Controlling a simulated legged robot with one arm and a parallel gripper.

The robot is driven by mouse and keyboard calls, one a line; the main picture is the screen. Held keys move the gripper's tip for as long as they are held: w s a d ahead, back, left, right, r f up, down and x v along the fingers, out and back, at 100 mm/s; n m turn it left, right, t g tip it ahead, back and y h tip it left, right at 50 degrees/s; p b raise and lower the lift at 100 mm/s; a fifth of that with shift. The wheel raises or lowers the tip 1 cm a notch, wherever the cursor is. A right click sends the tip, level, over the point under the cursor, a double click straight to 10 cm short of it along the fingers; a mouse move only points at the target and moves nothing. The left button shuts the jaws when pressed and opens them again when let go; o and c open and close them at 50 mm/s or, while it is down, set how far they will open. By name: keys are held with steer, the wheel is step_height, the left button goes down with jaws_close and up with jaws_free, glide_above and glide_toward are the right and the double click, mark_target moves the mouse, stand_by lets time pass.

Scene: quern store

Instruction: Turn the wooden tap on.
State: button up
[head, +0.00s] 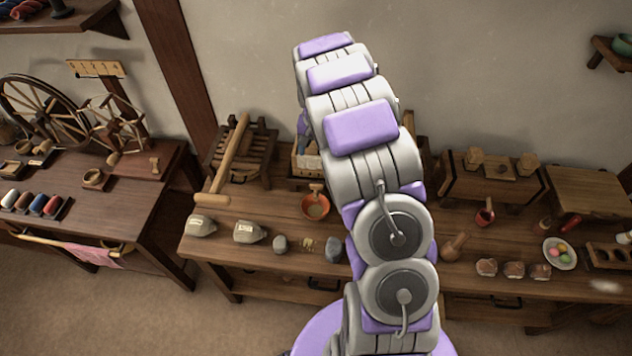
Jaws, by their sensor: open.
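I cannot make out a wooden tap for certain in the head view. My own grey and purple arm rises through the middle of the picture and covers part of the long wooden bench (265,258) and the wall behind it. My gripper does not show; the far end of the arm is hidden behind its nearer links. A wooden chest (490,180) with wooden pieces on its top stands on the bench to the right of the arm.
Left of the arm, the bench holds a slatted rack, a long-handled mallet (230,155), an orange bowl (316,206) and sacks (250,232). Right are a wooden pestle-like piece (454,246), buns and a plate (560,253). A spinning wheel (40,112) stands on the left table.

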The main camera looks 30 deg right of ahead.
mark_target(316, 185)
step_height(316, 185, down, 17)
steer(key=b, duration=0.3)
steer(key=shift+d, duration=0.1)
steer(key=shift+c, duration=0.2)
steer(key=c, duration=1)
